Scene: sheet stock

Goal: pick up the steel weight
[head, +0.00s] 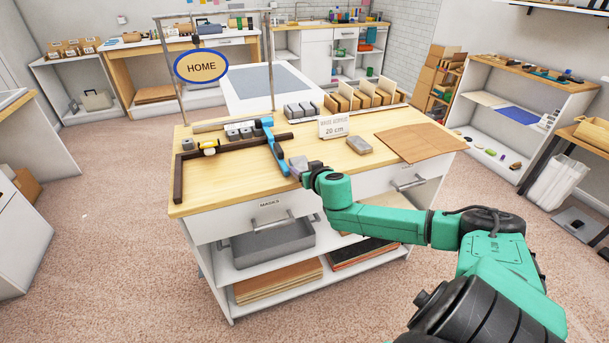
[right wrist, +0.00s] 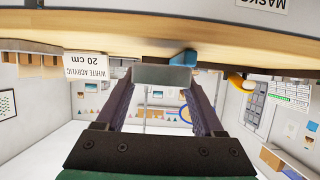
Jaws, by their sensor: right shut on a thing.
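My right gripper (head: 299,168) is at the front edge of the wooden worktop, beside the lower end of a blue straightedge (head: 276,150). It is shut on a grey steel weight (right wrist: 162,76), which shows between its two fingers in the right wrist view. In the head view the weight (head: 297,162) is partly hidden by the gripper. The weight is at or just above the worktop; I cannot tell whether it touches. My left gripper is out of view.
A sign reading 20 cm (head: 334,127), a grey block (head: 359,145) and a brown sheet (head: 413,143) are on the right. The front right of the worktop is clear.

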